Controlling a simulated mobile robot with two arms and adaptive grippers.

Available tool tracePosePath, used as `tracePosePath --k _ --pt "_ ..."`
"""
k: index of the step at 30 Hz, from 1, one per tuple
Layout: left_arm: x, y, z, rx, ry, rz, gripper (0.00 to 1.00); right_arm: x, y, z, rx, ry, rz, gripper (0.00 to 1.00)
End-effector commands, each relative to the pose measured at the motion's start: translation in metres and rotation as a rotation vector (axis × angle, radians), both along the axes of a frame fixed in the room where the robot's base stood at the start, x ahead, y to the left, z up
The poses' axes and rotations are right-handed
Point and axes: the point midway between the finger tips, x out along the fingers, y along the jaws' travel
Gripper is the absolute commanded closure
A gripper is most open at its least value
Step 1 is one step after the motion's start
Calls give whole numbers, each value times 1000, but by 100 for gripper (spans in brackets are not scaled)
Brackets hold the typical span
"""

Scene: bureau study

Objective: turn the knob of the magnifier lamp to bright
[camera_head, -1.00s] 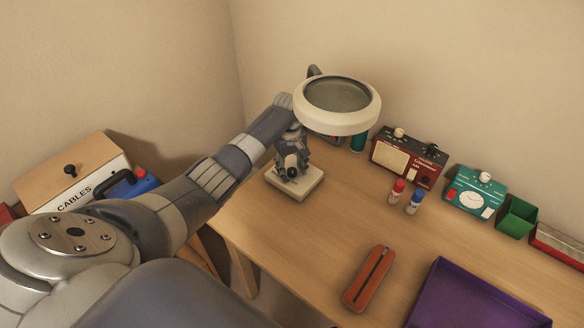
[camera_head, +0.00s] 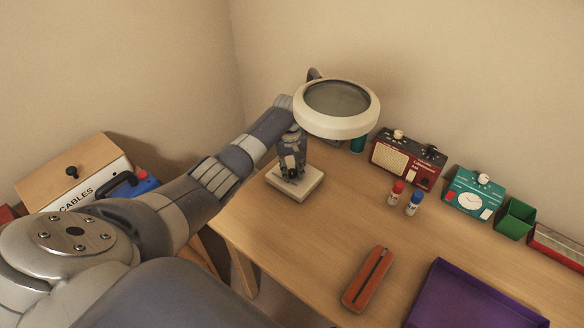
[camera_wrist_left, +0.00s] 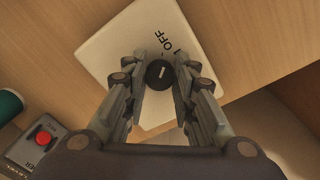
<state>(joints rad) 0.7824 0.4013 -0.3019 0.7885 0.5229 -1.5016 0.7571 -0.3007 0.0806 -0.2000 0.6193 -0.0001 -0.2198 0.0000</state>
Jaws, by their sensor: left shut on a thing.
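The magnifier lamp has a round cream head with a grey lens (camera_head: 338,105) above a square cream base (camera_head: 312,189) on the desk. In the left wrist view the base (camera_wrist_left: 130,45) bears the printed word OFF and a round black knob (camera_wrist_left: 158,75) with a white pointer mark. My left gripper (camera_head: 291,172) reaches down over the base. In the left wrist view its two fingers (camera_wrist_left: 160,80) are closed on the sides of the knob. Other marks on the base are partly hidden by the fingers. My right gripper is in neither view.
Two small bottles, red-capped (camera_head: 397,191) and blue-capped (camera_head: 414,203), stand in front. An orange case (camera_head: 368,279) and a purple tray (camera_head: 470,300) lie nearer. The middle of the desk is clear.

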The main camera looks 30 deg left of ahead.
Motion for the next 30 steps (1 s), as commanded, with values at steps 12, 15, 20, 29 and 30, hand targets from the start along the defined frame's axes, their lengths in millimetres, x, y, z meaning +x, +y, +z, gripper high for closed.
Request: tracePosePath --k 12,15,20,29,30 --pt "-1 0 1 -3 2 -388 98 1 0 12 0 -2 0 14" --pt "-1 1 0 -3 3 -484 98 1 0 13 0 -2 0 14" --pt "-1 1 0 -3 1 -637 98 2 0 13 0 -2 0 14" --pt "0 2 -1 -2 1 -922 98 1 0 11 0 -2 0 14" --pt "0 2 -1 -3 2 -959 98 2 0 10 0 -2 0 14"
